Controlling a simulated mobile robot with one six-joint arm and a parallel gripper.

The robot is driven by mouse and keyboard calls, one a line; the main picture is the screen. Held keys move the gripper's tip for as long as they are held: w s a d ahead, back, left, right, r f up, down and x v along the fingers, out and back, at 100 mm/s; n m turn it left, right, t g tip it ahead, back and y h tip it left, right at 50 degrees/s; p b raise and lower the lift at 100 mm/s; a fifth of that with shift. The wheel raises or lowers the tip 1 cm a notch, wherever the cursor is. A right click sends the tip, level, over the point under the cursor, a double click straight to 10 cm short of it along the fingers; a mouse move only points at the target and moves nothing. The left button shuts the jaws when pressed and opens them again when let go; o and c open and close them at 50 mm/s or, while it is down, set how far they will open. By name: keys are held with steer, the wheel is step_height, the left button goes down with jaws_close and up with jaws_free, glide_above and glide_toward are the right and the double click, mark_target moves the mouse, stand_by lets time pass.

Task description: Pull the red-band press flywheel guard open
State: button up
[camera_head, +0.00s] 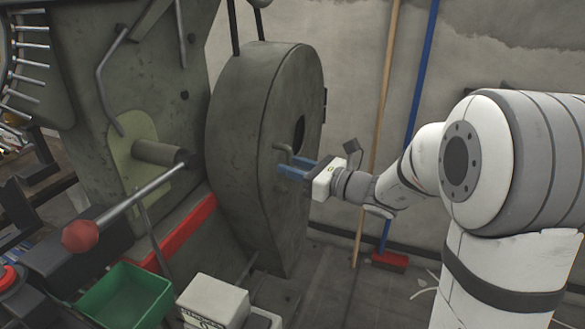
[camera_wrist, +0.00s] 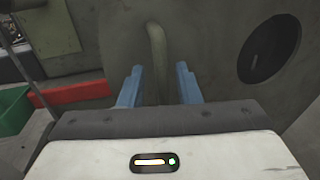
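The red-band press (camera_head: 120,80) is a dark grey-green machine at the left, with a red band (camera_head: 185,228) along its lower side. Its flywheel guard (camera_head: 235,150) is a large rounded cover in the middle of the head view and looks closed. A bent handle (camera_head: 283,150) sticks out from the guard's face. In the wrist view the handle (camera_wrist: 157,60) stands between the two blue fingers. My gripper (camera_head: 292,171) is open at the guard's face, with its fingers (camera_wrist: 158,88) on either side of the handle and visible gaps to it.
A dark round opening (camera_wrist: 269,48) is in the guard right of the handle. A red-knobbed lever (camera_head: 82,236), a green bin (camera_head: 125,297) and a white box (camera_head: 212,300) are at lower left. A blue-handled broom (camera_head: 390,260) leans on the back wall behind my arm.

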steer(key=shift+w+a, duration=0.35)
steer(key=shift+a, duration=0.2)
jaws_close()
